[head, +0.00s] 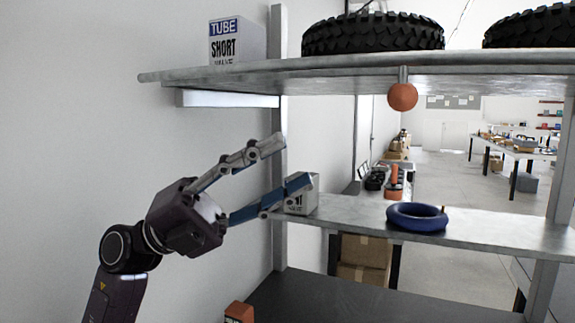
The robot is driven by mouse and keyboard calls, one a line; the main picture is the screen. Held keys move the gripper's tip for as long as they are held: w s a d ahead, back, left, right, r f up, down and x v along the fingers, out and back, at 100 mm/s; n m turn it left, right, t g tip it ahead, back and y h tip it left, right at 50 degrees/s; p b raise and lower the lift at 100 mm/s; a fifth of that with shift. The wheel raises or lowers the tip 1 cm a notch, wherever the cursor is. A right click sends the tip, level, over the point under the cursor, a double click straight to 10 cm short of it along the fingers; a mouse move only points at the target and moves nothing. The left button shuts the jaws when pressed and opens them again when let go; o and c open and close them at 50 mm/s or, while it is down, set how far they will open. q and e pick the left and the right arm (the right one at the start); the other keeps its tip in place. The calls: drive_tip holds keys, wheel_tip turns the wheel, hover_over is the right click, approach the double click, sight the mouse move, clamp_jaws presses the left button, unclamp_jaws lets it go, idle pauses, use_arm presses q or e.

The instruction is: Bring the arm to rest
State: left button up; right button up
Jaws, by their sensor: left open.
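My left arm (118,262) comes up from the lower left in the head view. Its gripper (293,162) is open, with fingers spread one above the other and pointing right toward the shelf rack. The upper finger lies in front of the rack's upright. The lower finger overlaps a small grey-green box (306,196) on the middle shelf (350,212); I cannot tell whether they touch. Nothing shows between the fingers. My right gripper is not in view.
The upper shelf (350,72) holds a "TUBE SHORT" box (237,42) and black tyres (373,32). An orange ball (402,97) hangs below it. A blue ring (416,217) lies on the middle shelf. An orange box (239,312) is at the bottom. Open wall lies left.

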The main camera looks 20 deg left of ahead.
use_arm(q)
drive_tip(key=shift+d, duration=0.1)
drive_tip(key=x, duration=0.7)
drive_tip(key=shift+d+r, duration=0.2)
drive_tip(key=shift+d, duration=0.15)
drive_tip(key=shift+w, duration=0.1)
